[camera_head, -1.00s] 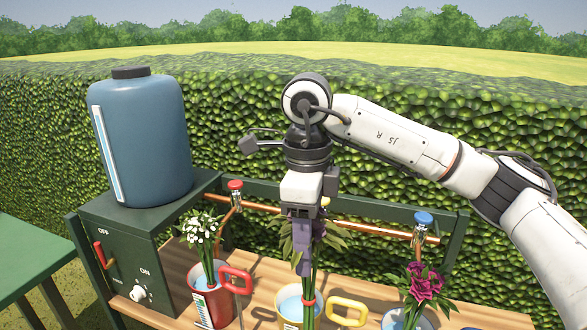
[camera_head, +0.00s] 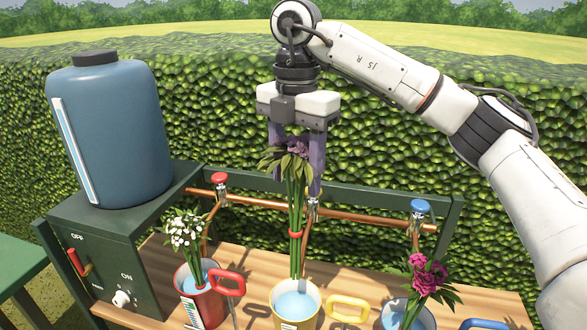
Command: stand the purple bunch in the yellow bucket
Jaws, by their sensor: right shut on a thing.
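The purple bunch (camera_head: 296,205) hangs upright from my right gripper (camera_head: 297,175), which is shut on it near its leaves and flowers. A red band ties its long green stems. The yellow bucket (camera_head: 296,316), pale with a yellow handle and holding water, stands below on the wooden bench. The stem ends appear at the bucket's back rim in this view; I cannot tell if they are above it or behind it. My left gripper is not in view.
A red bucket (camera_head: 205,308) with white flowers stands left, and another bucket (camera_head: 395,318) with magenta flowers stands right. Taps on a copper pipe (camera_head: 260,203) run behind. A blue tank (camera_head: 110,135) sits on a green box at the left.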

